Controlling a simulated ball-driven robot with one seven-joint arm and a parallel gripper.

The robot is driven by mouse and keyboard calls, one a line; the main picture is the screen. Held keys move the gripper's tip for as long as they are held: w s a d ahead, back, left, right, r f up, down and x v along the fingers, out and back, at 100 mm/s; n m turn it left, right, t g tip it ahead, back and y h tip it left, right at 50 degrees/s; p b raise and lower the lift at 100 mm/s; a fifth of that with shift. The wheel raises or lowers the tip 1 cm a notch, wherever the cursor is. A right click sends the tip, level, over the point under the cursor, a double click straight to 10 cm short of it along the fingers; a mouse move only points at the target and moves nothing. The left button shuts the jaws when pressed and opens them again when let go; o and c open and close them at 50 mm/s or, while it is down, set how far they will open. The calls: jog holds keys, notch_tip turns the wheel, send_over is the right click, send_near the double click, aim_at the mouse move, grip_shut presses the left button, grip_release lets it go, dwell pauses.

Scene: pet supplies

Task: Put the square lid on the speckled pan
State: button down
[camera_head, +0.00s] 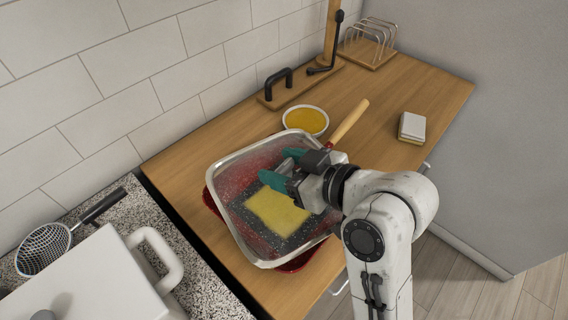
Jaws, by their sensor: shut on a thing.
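The square lid (222,226) is clear with a shiny metal rim. It is over the red speckled pan (292,266), whose red edge shows past the rim at the left and lower right. The pan's wooden handle (350,121) points to the upper right. Through the lid I see the dark speckled inside and a yellow slab (277,212). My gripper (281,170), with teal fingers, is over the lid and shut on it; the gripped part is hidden. I cannot tell whether the lid touches the pan.
A bowl of yellow contents (306,119) stands close behind the pan. A sponge (412,127) lies on the wooden counter (440,88) at the right, with bare wood around it. A toast rack (368,46) is at the back. A white pot (85,285) and strainer (44,248) are at left.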

jog(key=shift+s+f, duration=0.1)
jog(key=shift+f, duration=0.7)
dwell(0.9)
jog(key=shift+c, duration=1.2)
grip_release()
jog(key=v, duration=1)
jog(key=shift+a+r+b, duration=0.1)
jog(key=shift+r+b, duration=0.05)
jog(key=shift+b, duration=0.25)
jog(key=shift+s+d+r, duration=0.2)
jog(key=shift+d, duration=0.1)
